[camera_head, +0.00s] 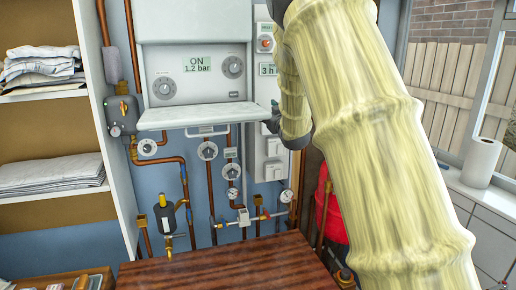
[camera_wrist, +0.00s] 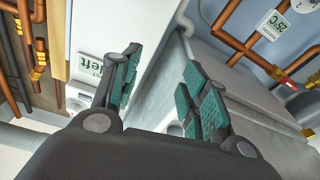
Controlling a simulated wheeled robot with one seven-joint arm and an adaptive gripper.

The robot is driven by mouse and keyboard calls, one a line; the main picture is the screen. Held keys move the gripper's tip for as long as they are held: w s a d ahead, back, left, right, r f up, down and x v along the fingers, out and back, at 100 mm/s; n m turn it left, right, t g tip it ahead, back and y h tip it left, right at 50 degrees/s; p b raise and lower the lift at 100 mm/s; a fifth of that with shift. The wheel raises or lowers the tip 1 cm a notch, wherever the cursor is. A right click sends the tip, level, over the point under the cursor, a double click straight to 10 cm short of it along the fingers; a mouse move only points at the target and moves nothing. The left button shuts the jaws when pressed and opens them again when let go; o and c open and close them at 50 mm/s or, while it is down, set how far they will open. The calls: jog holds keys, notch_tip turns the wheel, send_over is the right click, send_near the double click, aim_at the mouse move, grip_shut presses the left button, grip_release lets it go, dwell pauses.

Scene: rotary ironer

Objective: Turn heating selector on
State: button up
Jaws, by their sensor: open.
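The white boiler (camera_head: 195,25) hangs on the blue wall, and its panel shows "ON 1.2 bar" with a left knob (camera_head: 164,88) and a right knob (camera_head: 232,67). I cannot tell which control is the heating selector. My gripper (camera_head: 271,121) is at the boiler's lower right, partly hidden by my arm. In the wrist view my gripper (camera_wrist: 160,78) is open and nothing shows between its fingers.
White control boxes (camera_head: 268,70) stand right of the boiler, one reading "3 h", partly covered by my arm. An open flap (camera_head: 198,116) juts out below the panel. Copper pipes, valves and dials (camera_head: 207,150) run beneath. A wooden top (camera_head: 225,268) is in front; shelves with linen are left.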

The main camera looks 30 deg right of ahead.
jog(key=a+f+m+g, duration=0.1)
jog(key=a+f, duration=0.3)
jog(key=f, duration=0.9)
jog(key=shift+g, duration=0.6)
jog(key=shift+f, duration=0.15)
